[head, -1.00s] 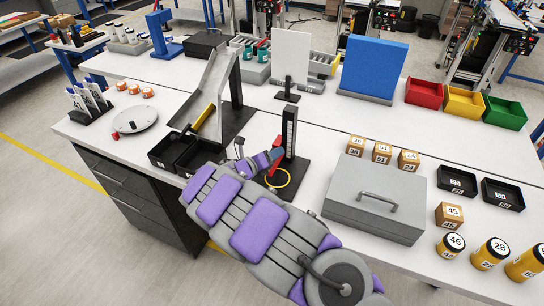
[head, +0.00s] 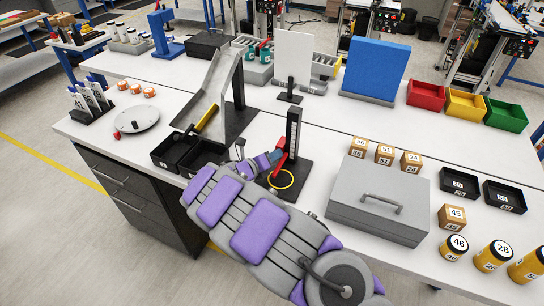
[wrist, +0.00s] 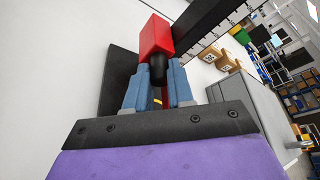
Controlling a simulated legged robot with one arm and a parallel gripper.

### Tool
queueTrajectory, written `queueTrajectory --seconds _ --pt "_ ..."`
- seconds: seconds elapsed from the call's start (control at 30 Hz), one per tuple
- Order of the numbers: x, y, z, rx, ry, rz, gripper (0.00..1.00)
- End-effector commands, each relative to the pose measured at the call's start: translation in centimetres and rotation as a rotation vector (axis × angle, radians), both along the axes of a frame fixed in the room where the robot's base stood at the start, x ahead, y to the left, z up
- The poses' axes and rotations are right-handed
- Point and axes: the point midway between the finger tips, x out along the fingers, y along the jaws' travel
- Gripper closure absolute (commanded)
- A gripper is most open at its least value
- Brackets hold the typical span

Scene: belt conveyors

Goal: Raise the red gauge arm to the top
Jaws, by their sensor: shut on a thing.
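The gauge is an upright black post (head: 293,128) with a pale scale, on a black base plate (head: 297,186). Its red gauge arm (head: 283,152) is low on the post, well below the post's top, and looks tilted in the head view. My gripper (head: 274,156) is at the red arm. In the wrist view, the red arm's block (wrist: 157,36) carries a dark round knob (wrist: 158,68). The blue fingertips of my gripper (wrist: 158,88) are shut on the knob, one on each side. The knob's lower part is hidden.
A yellow ring (head: 281,179) lies on the gauge base. A grey lidded box (head: 378,212) stands close on the right. Black bins (head: 172,153) and a grey chute (head: 217,95) stand on the left. Several numbered cubes sit behind the box.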

Motion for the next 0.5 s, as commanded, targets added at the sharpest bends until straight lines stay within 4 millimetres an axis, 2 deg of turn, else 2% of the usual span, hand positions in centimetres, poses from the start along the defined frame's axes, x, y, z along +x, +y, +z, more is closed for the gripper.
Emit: queueTrajectory --seconds 0.27,0.5 --pt "0.0 0.1 0.7 0.001 0.000 0.001 1.00" --pt "0.0 0.2 3.7 0.001 -0.001 0.002 1.00"
